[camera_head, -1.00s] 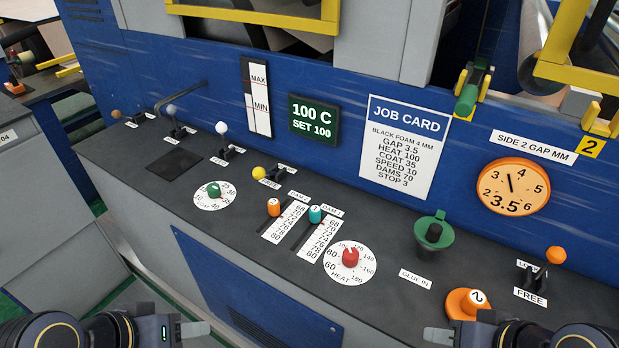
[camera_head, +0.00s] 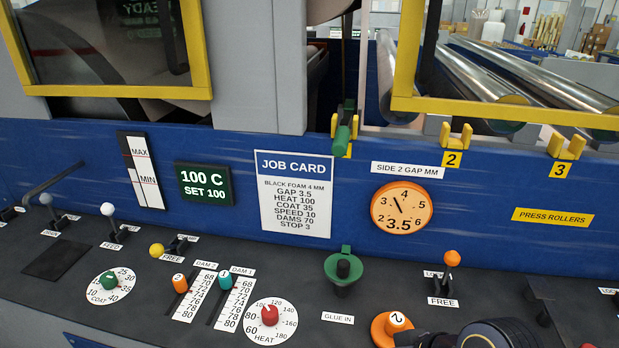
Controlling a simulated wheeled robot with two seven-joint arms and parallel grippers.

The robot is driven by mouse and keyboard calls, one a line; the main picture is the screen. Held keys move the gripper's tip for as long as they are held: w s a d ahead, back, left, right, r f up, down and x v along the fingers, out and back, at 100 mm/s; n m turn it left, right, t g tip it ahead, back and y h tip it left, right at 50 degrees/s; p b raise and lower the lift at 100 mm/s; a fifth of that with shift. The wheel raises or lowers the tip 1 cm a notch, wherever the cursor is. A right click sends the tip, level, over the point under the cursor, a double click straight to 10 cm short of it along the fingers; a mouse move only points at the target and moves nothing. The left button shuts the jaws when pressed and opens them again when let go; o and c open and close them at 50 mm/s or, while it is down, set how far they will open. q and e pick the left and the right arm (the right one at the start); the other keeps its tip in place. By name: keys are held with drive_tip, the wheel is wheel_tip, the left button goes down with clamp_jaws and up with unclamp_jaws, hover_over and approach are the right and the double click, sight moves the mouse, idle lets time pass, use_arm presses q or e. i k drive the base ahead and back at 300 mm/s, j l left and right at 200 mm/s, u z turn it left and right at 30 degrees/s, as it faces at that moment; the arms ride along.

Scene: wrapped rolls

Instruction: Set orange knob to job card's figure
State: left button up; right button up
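The orange knob (camera_head: 383,330), marked 2, sits on the dark console at the bottom edge, partly cut off. The round orange gap dial (camera_head: 416,219) reads 3.5, its needle between 3 and 4. The job card (camera_head: 295,225) lists GAP 3.5. The orange-ball lever (camera_head: 451,260) stands above a FREE label; its upper label is partly covered. My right gripper (camera_head: 418,339) is at the bottom edge, close to the knob's right side. Its fingers are mostly cut off, so contact and opening cannot be told. My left gripper is out of view.
Left of the knob stand the green glue cup (camera_head: 345,268), the red heat knob (camera_head: 270,315), dam sliders (camera_head: 180,284) and the green coat knob (camera_head: 109,281). A yellow-ball lever (camera_head: 157,250) also stands there. Yellow guard frames (camera_head: 500,106) are above.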

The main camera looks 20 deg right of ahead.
sight(181, 285)
drive_tip(key=i+j+z, duration=0.1)
drive_tip(key=z, duration=0.3)
drive_tip(key=j+z, duration=0.2)
drive_tip(key=z, duration=0.2)
drive_tip(key=j+z, duration=0.15)
drive_tip(key=z, duration=0.25)
drive_tip(key=i+j, duration=0.05)
